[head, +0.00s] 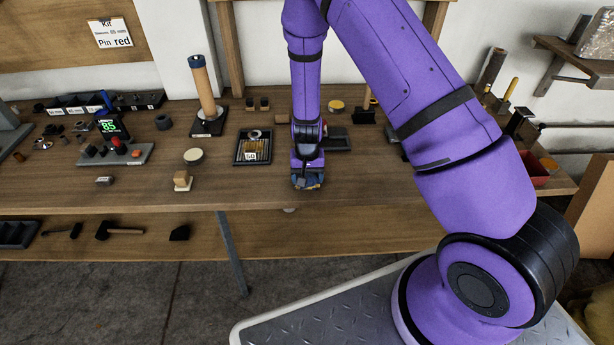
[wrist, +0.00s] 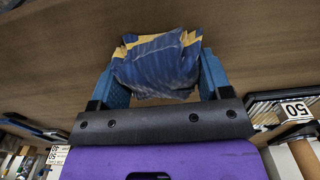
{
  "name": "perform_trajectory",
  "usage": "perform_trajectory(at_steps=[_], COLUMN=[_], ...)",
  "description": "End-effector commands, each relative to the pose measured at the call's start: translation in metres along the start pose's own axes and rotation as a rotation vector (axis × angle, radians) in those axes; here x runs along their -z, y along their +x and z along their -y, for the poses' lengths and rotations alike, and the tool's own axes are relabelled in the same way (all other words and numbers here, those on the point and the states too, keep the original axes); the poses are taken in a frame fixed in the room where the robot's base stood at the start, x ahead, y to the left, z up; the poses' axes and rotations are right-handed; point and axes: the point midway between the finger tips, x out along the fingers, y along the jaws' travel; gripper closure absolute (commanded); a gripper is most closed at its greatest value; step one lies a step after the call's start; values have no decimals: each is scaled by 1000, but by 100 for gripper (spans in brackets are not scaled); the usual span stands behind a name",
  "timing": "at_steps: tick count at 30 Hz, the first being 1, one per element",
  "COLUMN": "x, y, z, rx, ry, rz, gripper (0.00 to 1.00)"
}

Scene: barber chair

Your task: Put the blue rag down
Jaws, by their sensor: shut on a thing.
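The blue rag (wrist: 158,64) is a crumpled dark blue cloth with yellow edges. It sits between the two blue fingers of my gripper (wrist: 160,80), which is shut on it in the wrist view. In the head view my gripper (head: 308,184) points down at the front edge of the wooden workbench (head: 240,190). Only a little of the rag shows there, below the wrist. Whether the rag touches the bench top cannot be told.
A black tray marked 50 (head: 252,148) lies just left of my gripper. The bench front between block and gripper is clear. A lower shelf (head: 150,240) holds hammers.

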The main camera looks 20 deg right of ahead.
Motion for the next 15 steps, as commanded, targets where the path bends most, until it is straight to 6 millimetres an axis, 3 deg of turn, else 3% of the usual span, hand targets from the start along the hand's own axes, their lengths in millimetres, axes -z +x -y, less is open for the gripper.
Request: perform_trajectory(at_steps=[11, 12, 15], x=[0, 0, 0], y=[4, 4, 4], z=[0, 0, 0], rx=[0, 1, 1], ry=[0, 0, 0], rz=[-1, -1, -1], gripper=[54, 19, 3])
